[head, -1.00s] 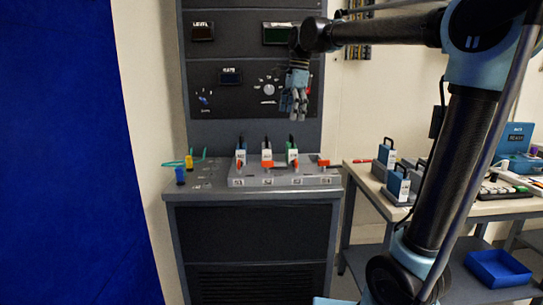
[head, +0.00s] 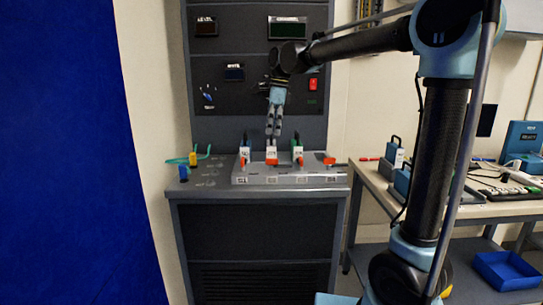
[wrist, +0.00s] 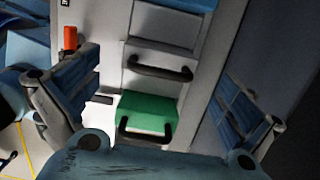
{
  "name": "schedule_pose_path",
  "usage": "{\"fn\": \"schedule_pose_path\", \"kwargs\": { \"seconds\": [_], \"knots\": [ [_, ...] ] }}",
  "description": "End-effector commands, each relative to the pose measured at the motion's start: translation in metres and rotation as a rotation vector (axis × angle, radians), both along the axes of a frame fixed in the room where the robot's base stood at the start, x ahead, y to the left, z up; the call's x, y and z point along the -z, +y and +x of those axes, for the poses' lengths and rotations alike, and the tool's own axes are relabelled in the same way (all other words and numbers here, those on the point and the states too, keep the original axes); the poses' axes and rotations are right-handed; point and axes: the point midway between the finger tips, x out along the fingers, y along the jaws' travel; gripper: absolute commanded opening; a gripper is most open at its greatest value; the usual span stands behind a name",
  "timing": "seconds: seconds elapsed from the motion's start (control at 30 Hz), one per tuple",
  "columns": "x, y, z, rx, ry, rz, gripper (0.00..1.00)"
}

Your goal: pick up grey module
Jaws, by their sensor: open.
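The grey module (head: 271,148) stands in the middle of a row of three modules in the slotted rack (head: 290,180) on the console, with a white label and an orange-red lever in front. In the wrist view the grey module (wrist: 160,45) has a black bar handle and lies above the green module (wrist: 148,110). My gripper (head: 273,132) is open and points down just above the row, in line with the middle module. In the wrist view my gripper's fingers (wrist: 165,92) are spread wide to either side, with nothing held. Finger contact cannot be seen.
The tall instrument panel (head: 225,100) rises behind. Yellow and blue plugs (head: 184,172) with a green cable sit at left. A bench (head: 390,190) with equipment stands at right.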

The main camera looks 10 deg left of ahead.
Motion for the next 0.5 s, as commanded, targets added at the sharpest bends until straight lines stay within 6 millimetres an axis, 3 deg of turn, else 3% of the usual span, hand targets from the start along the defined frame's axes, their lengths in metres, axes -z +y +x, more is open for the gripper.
{"fn": "schedule_pose_path", "kwargs": {
  "seconds": [0.37, 0.5],
  "knots": [
    [0.030, 0.005, 0.000, -0.001, 0.000, 0.000, 1.00],
    [0.049, 0.007, 0.001, -0.001, 0.000, 0.000, 1.00]
  ]
}}
